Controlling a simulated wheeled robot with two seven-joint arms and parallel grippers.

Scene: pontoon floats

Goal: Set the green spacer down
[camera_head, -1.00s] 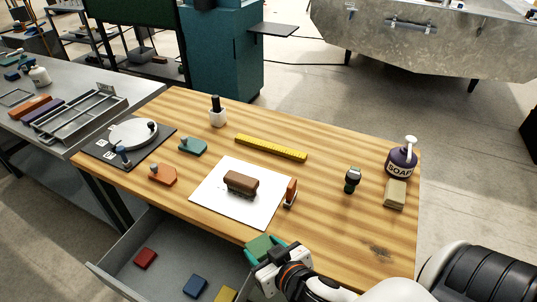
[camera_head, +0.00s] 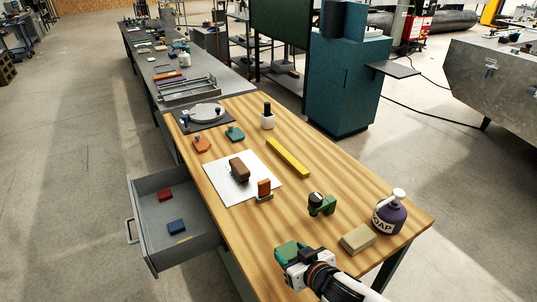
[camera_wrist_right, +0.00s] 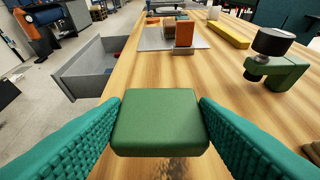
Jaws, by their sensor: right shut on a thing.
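The green spacer (camera_wrist_right: 158,122) is a rounded block in the middle of the right wrist view. My right gripper (camera_wrist_right: 158,130) is shut on it, with a teal ribbed finger on each side. In the head view the right gripper (camera_head: 290,252) is over the near end of the wooden table (camera_head: 255,240), with the spacer largely hidden among the fingers. I cannot tell whether the spacer touches the tabletop. My left gripper is not in view.
A green stand with a black top (camera_head: 321,204), a tan block (camera_head: 357,238) and a soap bottle (camera_head: 389,212) are to the right. An orange-topped stamp (camera_head: 264,188) and white sheet (camera_head: 215,184) lie beyond. An open drawer (camera_head: 190,245) holds red and blue blocks. Bare wood surrounds the gripper.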

